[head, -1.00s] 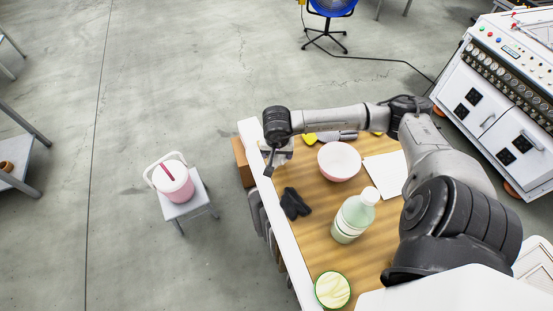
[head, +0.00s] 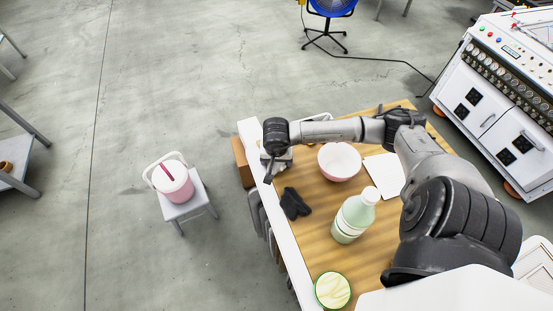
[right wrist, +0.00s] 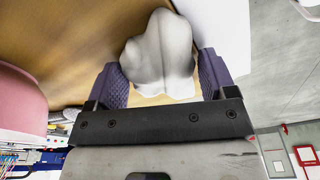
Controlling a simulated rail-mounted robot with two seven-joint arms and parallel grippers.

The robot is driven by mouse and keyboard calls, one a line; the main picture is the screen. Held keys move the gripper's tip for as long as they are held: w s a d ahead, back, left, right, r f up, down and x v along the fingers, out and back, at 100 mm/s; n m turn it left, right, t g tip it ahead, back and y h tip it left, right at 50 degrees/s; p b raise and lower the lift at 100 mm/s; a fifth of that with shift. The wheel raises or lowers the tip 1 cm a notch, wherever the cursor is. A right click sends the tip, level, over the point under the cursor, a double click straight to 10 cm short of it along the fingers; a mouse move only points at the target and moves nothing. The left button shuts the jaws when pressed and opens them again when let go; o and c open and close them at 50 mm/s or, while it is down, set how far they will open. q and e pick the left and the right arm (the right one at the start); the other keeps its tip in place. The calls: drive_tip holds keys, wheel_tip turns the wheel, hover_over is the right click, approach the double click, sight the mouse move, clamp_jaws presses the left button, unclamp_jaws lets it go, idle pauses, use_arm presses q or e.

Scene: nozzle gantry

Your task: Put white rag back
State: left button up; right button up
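The white rag (right wrist: 160,55) shows in the right wrist view as a crumpled, light grey-white piece on the brown tabletop (right wrist: 85,35). My right gripper (right wrist: 163,78) is open, with one purple-grey finger on each side of the rag. I cannot tell whether either finger touches it. In the head view my right gripper (head: 273,168) is low at the left edge of the table, and I cannot make out the rag beneath it. My left gripper is not in view.
A pink bowl (head: 340,161), dark gloves (head: 294,203), a pale green bottle (head: 353,219), a white sheet (head: 385,175) and a round green-rimmed container (head: 332,290) are on the table. A pink bucket (head: 173,181) stands on a stool left of it, across open floor.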

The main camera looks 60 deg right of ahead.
sight(276, 164)
drive_tip(key=o, duration=0.3)
drive_tip(key=r, duration=0.4)
drive_tip(key=a+r, duration=0.1)
drive_tip(key=r, duration=0.3)
drive_tip(key=r+p, duration=0.1)
drive_tip(key=r, duration=0.3)
drive_tip(key=shift+s+a+r, duration=0.1)
drive_tip(key=shift+s+a, duration=0.2)
drive_tip(key=shift+s, duration=0.05)
